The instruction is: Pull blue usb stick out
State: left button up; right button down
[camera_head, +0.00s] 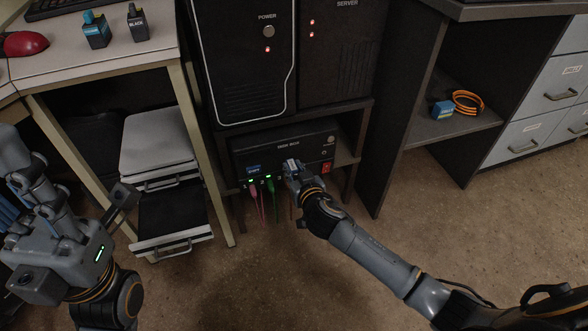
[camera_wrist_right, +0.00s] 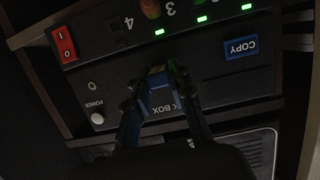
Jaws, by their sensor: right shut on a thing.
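The black box (camera_head: 300,136) with the ports sits on a low shelf under the computer towers. Its front also fills the right wrist view (camera_wrist_right: 215,100), upside down. My right gripper (camera_head: 293,169) is at the box front, right of the cables. In the right wrist view my right gripper (camera_wrist_right: 160,82) is shut on a small blue thing, the blue usb stick (camera_wrist_right: 160,97), mostly hidden by the fingers. I cannot tell whether the stick still touches a port. My left gripper (camera_head: 122,197) is at the left, away from the box; its finger opening is unclear.
A pink cable (camera_head: 258,200) and a green cable (camera_head: 273,198) hang from the box front beside my right gripper. A red switch (camera_wrist_right: 64,43) and a blue COPY button (camera_wrist_right: 241,47) are on the front. A desk leg (camera_head: 205,155) stands left; floor in front is clear.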

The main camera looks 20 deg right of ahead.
jog(key=shift+s, duration=1.1)
dwell(0.4)
jog(key=shift+s+d+p, duration=0.1)
jog(key=shift+s+p, duration=0.6)
jog(key=shift+s, duration=1.55)
